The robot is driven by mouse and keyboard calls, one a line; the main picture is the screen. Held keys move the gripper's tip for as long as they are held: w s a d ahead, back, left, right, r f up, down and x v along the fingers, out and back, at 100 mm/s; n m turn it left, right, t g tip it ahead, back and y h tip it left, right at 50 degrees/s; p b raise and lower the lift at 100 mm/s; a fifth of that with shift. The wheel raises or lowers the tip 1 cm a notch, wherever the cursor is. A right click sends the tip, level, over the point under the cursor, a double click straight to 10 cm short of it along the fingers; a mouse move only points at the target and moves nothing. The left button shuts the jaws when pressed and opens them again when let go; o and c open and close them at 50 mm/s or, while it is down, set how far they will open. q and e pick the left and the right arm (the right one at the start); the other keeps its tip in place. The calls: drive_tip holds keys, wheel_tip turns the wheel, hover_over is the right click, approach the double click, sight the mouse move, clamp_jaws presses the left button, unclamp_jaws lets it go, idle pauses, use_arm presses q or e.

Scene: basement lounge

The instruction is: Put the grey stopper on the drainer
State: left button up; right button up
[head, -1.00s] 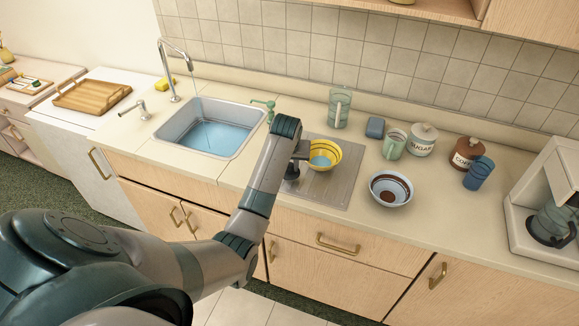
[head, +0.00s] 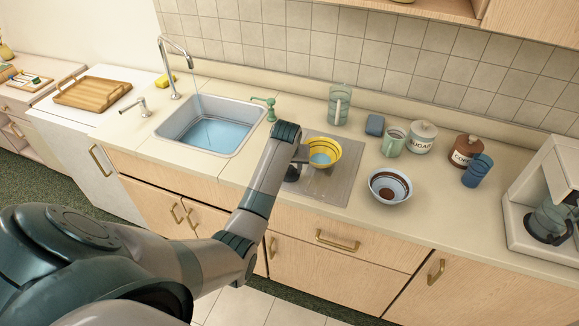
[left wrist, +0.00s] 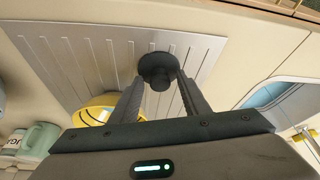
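The grey stopper (left wrist: 158,68) is dark, with a round disc and a smaller knob that points toward my left wrist camera. It appears to rest on the ribbed metal drainer (left wrist: 75,50), which also shows right of the sink in the head view (head: 335,190). My left gripper (left wrist: 161,84) is open, its two fingers on either side of the knob with a narrow gap. In the head view, my left gripper (head: 297,160) is over the drainer's left part and partly hides the stopper. My right gripper is not in view.
A yellow bowl (head: 331,147) stands on the drainer close to the left gripper. A patterned bowl (head: 390,186) is to its right. The sink (head: 212,130) holds bluish water. A clear jug (head: 340,104), green mug (head: 393,143) and canisters stand behind.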

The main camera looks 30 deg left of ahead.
use_arm(q)
drive_tip(key=shift+r, duration=0.1)
drive_tip(key=shift+r, duration=0.2)
drive_tip(key=shift+s+d+r+b, duration=0.1)
drive_tip(key=shift+r+b, duration=0.2)
drive_tip(key=shift+r, duration=0.15)
drive_tip(key=b+v, duration=0.3)
drive_tip(key=v, duration=0.8)
drive_tip(key=shift+b, duration=0.4)
drive_tip(key=shift+s, duration=0.1)
